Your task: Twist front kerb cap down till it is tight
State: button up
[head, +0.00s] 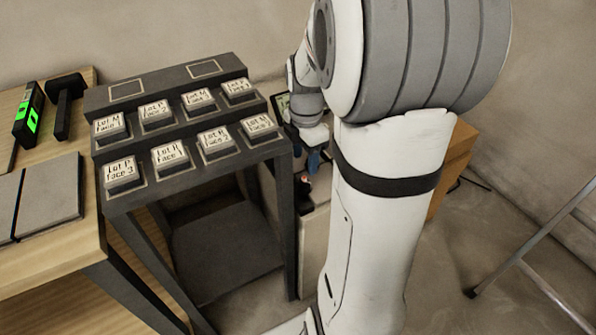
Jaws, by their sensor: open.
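My arm reaches down behind its own large white links in the head view, to the right of the dark stepped stand. My gripper (308,177) shows only as a small, partly covered patch beside the stand's right leg, with blue and red bits near it. It is open, and I see nothing held in it. I cannot make out the front kerb cap; the spot around the gripper is mostly hidden by my arm. Whether the gripper touches anything there cannot be told.
The dark stepped stand (190,186) carries several labelled blocks (171,156). On the wooden table (70,260) at left lie grey tiles (50,200), a device with a green display (29,114) and a black mallet (64,98). A metal leg (530,240) crosses the floor at right.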

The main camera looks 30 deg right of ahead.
aim_at(304, 177)
notch_tip(304, 177, down, 8)
jog(key=b, duration=0.3)
jog(key=shift+r, duration=0.2)
jog(key=shift+c, duration=0.3)
jog(key=c, duration=0.9)
